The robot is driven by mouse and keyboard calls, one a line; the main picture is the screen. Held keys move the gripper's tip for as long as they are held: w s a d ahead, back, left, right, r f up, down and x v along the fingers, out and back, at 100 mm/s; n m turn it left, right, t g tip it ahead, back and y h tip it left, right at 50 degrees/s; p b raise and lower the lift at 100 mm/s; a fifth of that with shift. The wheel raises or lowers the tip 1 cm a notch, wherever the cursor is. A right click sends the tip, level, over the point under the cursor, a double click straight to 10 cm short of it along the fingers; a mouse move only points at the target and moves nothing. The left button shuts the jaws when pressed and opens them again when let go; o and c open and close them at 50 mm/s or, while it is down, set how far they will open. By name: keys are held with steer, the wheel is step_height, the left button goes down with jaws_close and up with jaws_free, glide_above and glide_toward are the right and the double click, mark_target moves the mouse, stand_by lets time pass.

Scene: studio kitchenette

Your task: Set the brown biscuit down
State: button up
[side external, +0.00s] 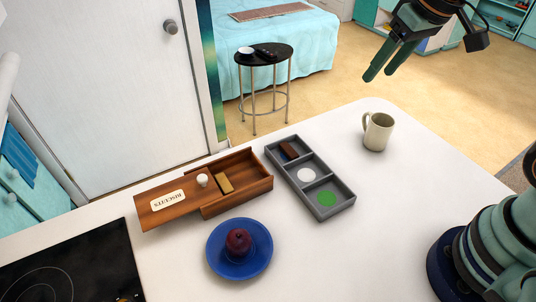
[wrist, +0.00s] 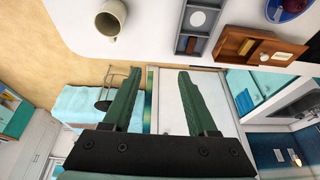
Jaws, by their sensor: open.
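The brown biscuit (side external: 289,150) is a small dark block in the far compartment of the grey three-part tray (side external: 326,216). It also shows in the wrist view (wrist: 191,45). The tray's middle compartment has a white disc (side external: 306,175) and its near one a green disc (side external: 325,198). My gripper (side external: 379,75) is up high beyond the counter's far edge, well apart from the tray. Its two green fingers stand apart with nothing between them in the wrist view (wrist: 158,74).
A wooden biscuit box (side external: 250,198) with its lid (side external: 155,209) slid partly open holds a tan biscuit (side external: 224,183). A blue plate (side external: 222,263) bears a dark red fruit (side external: 238,242). A mug (side external: 377,131) stands right of the tray. A black hob (side external: 75,268) is at the left.

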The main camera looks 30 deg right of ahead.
steer(key=shift+t, duration=0.7)
steer(key=shift+s+d+f, duration=0.1)
steer(key=shift+s+d, duration=0.25)
steer(key=shift+s, duration=0.35)
steer(key=shift+s+d, duration=0.4)
steer(key=shift+s, duration=0.25)
steer(key=shift+s+d+f, duration=0.1)
steer(key=shift+s+d, duration=0.25)
steer(key=shift+s, duration=0.35)
steer(key=shift+r, duration=0.1)
